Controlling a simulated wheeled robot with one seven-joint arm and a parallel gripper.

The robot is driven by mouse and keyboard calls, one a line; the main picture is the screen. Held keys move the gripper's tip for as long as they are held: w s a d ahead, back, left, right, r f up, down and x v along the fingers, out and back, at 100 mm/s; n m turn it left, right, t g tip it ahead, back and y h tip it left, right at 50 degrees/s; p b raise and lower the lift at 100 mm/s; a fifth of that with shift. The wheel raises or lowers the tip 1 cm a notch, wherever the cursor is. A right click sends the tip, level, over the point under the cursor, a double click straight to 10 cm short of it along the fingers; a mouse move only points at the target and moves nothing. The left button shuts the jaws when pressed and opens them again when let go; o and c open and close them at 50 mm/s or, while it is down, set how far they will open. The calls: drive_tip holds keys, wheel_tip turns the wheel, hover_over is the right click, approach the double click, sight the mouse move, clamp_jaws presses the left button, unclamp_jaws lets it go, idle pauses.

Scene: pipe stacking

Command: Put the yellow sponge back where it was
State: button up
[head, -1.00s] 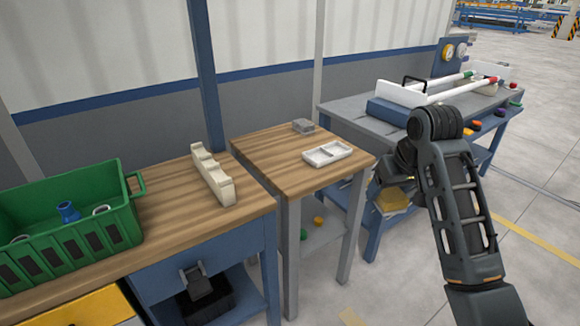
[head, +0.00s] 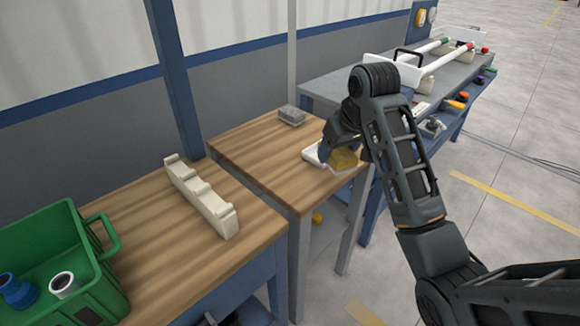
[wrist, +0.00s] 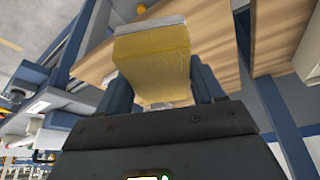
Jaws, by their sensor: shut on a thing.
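The yellow sponge (head: 345,158) is in my gripper (head: 350,150), near the right edge of the small wooden table (head: 250,150). In the wrist view the sponge (wrist: 152,62) sits between the two fingers, with a pale grey layer along one end. My gripper is shut on it. A white tray (head: 312,155) on the table is partly hidden behind my gripper and the sponge. Whether the sponge touches the tray or table cannot be told.
A grey block (head: 291,115) lies at the back of the small table. A cream notched rack (head: 200,195) and a green crate (head: 55,255) stand on the bench at left. A grey bench (head: 440,75) with white pipes is behind right. The small table's left part is bare.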

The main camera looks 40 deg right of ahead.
hover_over(297, 172)
drive_tip(key=s, duration=0.2)
drive_tip(key=f, duration=0.6)
drive_tip(key=shift+w+a+f, duration=0.15)
drive_tip(key=shift+a+f, duration=0.1)
drive_tip(key=shift+f+p, duration=0.35)
drive_tip(key=shift+f, duration=1.75)
drive_tip(key=o, duration=0.9)
drive_tip(key=shift+o, duration=0.2)
drive_tip(key=shift+r, duration=0.1)
drive_tip(key=v, duration=1.2)
